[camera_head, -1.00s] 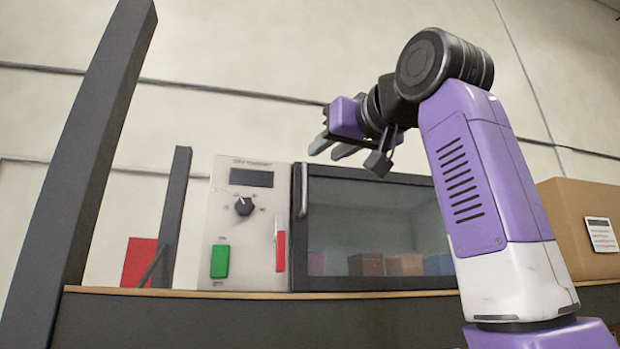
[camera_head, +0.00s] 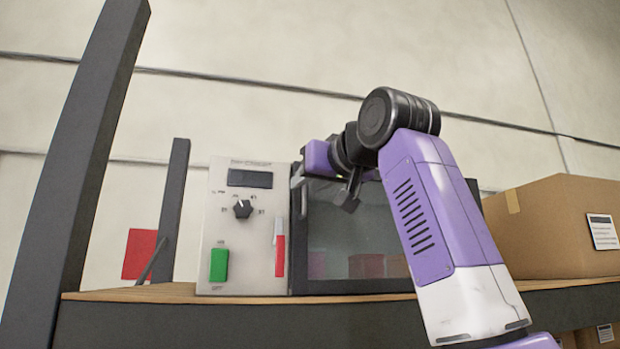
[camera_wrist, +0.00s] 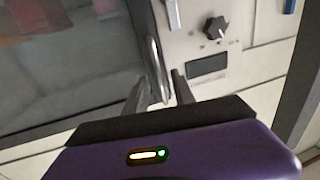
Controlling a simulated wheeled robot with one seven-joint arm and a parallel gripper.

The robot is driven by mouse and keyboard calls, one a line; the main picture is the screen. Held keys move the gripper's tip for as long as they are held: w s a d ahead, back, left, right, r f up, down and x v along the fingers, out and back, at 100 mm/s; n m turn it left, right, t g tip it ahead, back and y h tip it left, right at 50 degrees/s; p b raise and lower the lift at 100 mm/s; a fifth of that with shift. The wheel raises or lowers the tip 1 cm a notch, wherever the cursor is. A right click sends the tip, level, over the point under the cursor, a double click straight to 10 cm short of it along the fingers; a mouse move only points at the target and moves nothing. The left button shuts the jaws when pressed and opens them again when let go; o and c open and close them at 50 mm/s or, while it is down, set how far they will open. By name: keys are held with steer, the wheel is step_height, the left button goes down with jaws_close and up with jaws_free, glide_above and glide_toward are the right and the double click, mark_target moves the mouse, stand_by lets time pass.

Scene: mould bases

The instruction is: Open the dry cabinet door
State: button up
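The dry cabinet (camera_head: 235,225) stands on a shelf, with its dark-framed glass door (camera_head: 350,235) shut. A vertical metal handle (camera_head: 304,203) runs along the door's left edge; it also shows in the wrist view (camera_wrist: 155,68). My gripper (camera_head: 297,181) is at the upper part of the handle. In the wrist view my gripper (camera_wrist: 162,92) is open, with one finger on each side of the handle's end. I cannot tell whether either finger touches it.
The control panel with a knob (camera_head: 243,209), a green switch (camera_head: 219,264) and a red-and-white lever (camera_head: 280,255) lies just left of the handle. A cardboard box (camera_head: 550,230) stands to the right. A dark post (camera_head: 75,160) rises at the left.

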steer(key=shift+c, duration=0.4)
jaws_close()
stand_by(0.9)
